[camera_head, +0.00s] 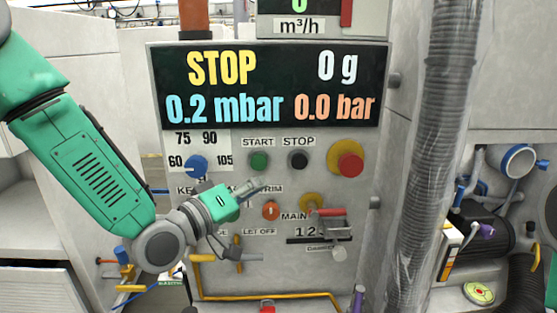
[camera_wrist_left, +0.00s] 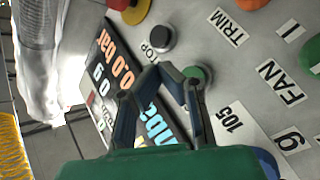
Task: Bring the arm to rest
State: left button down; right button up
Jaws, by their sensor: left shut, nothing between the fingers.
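My left arm (camera_head: 98,180) comes in from the left in green and grey, bent at a grey joint. Its gripper (camera_head: 257,187) is in front of the control panel (camera_head: 330,260), below the START button (camera_head: 259,160). In the left wrist view the dark fingers (camera_wrist_left: 160,72) come together at their tips, shut and empty. The green START button (camera_wrist_left: 197,73) and black STOP button (camera_wrist_left: 161,38) show around the tips there. I cannot tell whether the fingers touch the panel. My right gripper is not in view.
A display (camera_head: 268,85) reads STOP, 0 g, 0.2 mbar and 0.0 bar. A red emergency button (camera_head: 350,165), a blue knob (camera_head: 195,166) and a red-handled lever (camera_head: 326,212) stick out of the panel. A yellow pipe (camera_head: 265,297) runs below. A ribbed hose (camera_head: 437,150) hangs at right.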

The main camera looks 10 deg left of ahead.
pick_arm(q)
jog(key=s+a+f+m+g+y+b, duration=0.15)
jog(key=s+f, duration=0.25)
jog(key=f, duration=0.6)
jog(key=s+a+f+g+y+b, duration=0.1)
jog(key=s+f+g+y+b, duration=0.2)
jog(key=f, duration=0.7)
jog(key=s+a+f+g, duration=0.1)
jog(key=s+f+g, duration=0.3)
jog(key=f, duration=0.6)
jog(key=s+a+f+m+g+y+b, duration=0.1)
jog(key=s+a+f+g+y+b, duration=0.1)
jog(key=s+f, duration=0.7)
jog(key=s+a+f+m+g+y+b, duration=0.2)
jog(key=s+a+f+g, duration=0.3)
jog(key=s, duration=0.9)
notch_tip(320, 180, down, 4)
jog(key=shift+s+a+r, duration=0.15)
jog(key=shift+s+a, duration=0.05)
jog(key=shift+a, duration=0.5)
jog(key=shift+w+y, duration=0.15)
jog(key=shift+y, duration=0.1)
